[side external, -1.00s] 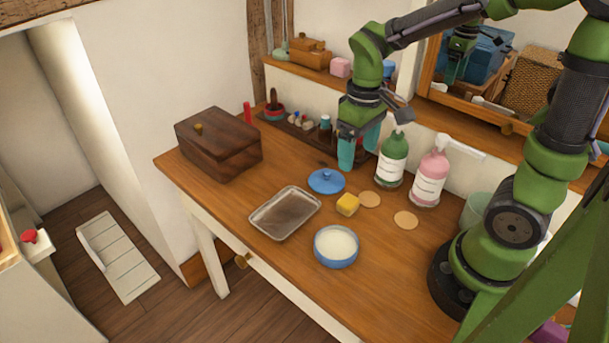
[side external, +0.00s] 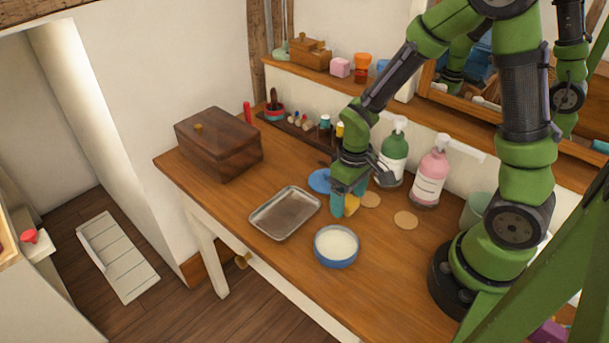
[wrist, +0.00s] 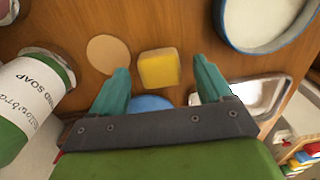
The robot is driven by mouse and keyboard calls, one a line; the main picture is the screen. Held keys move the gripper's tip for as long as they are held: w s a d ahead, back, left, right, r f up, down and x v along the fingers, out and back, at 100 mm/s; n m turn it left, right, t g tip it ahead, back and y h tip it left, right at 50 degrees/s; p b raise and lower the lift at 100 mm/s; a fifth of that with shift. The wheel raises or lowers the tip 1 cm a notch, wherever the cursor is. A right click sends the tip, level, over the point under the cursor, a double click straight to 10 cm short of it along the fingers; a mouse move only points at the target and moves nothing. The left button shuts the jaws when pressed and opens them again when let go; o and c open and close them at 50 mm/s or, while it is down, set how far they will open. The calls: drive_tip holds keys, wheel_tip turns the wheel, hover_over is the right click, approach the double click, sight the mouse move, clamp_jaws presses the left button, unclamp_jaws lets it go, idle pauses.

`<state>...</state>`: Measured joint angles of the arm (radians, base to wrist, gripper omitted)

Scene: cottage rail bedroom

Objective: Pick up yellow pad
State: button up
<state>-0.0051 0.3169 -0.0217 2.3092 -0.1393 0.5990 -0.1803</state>
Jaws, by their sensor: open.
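The yellow pad (side external: 352,204) lies on the wooden table, partly hidden behind my gripper in the side view. In the wrist view the yellow pad (wrist: 159,69) shows whole, a small block lying ahead of and between the two teal fingers. My gripper (side external: 346,203) is low over the table at the pad. It also shows in the wrist view (wrist: 162,80), open, with a gap between each finger and the pad. Nothing is held.
A blue lid (side external: 319,180) lies just behind my gripper. A metal tray (side external: 262,232) is to the left and a blue bowl (side external: 336,262) in front. Green (side external: 393,160) and pink (side external: 430,178) pump bottles and cork discs (side external: 405,220) stand or lie to the right.

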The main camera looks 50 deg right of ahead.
sight(349, 199)
drive_tip(key=c, duration=1.2)
wheel_tip(349, 199, up, 10)
